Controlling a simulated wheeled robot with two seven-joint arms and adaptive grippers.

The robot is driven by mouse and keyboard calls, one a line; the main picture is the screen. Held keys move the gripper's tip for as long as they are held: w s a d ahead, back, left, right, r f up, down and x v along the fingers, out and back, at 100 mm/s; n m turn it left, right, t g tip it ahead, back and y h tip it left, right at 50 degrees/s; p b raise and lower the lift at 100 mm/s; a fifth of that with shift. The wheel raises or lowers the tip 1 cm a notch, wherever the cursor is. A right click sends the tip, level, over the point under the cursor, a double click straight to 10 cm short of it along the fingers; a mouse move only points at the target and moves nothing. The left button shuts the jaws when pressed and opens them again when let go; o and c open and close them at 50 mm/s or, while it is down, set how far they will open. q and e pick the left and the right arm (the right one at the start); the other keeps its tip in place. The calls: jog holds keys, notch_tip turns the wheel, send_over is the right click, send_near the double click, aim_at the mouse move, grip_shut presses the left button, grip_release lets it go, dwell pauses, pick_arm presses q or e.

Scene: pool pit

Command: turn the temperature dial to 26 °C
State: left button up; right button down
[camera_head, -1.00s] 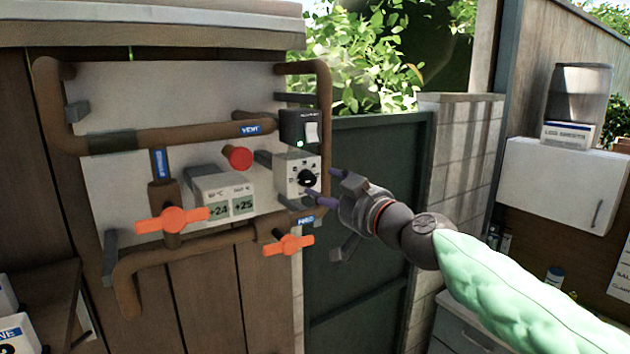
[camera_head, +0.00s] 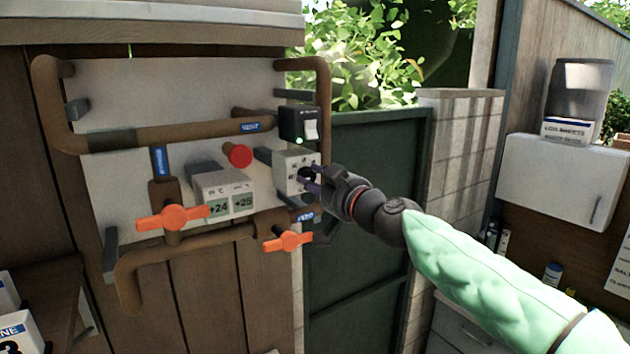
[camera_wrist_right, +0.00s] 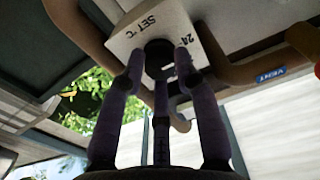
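The temperature dial is a black knob (camera_head: 304,173) on the front of a small white box (camera_head: 284,172). In the head view my right gripper (camera_head: 312,180) is at the dial and partly covers it. In the right wrist view the knob (camera_wrist_right: 159,56) lies between the spread purple fingertips of the right gripper (camera_wrist_right: 160,62). The fingers are apart, and I cannot tell whether they touch the knob. The box face there reads "SET °C" and "24", upside down. A display box (camera_head: 226,192) left of the dial reads +24 and +25. My left gripper is out of view.
A black switch (camera_head: 311,130) with a green light sits just above the dial box. A red knob (camera_head: 240,156), brown pipes (camera_head: 190,135) and orange valve handles (camera_head: 172,219) (camera_head: 288,241) surround it. A dark green door (camera_head: 380,150) is behind the gripper.

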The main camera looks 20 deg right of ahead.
jog(key=shift+m, duration=0.3)
jog(key=m, duration=0.8)
dwell(0.3)
dwell(0.3)
jog(key=c, duration=0.9)
grip_release()
jog(key=s+d, duration=0.1)
jog(key=s, duration=1)
jog(key=shift+s+d, duration=0.35)
jog(key=shift+s, duration=0.05)
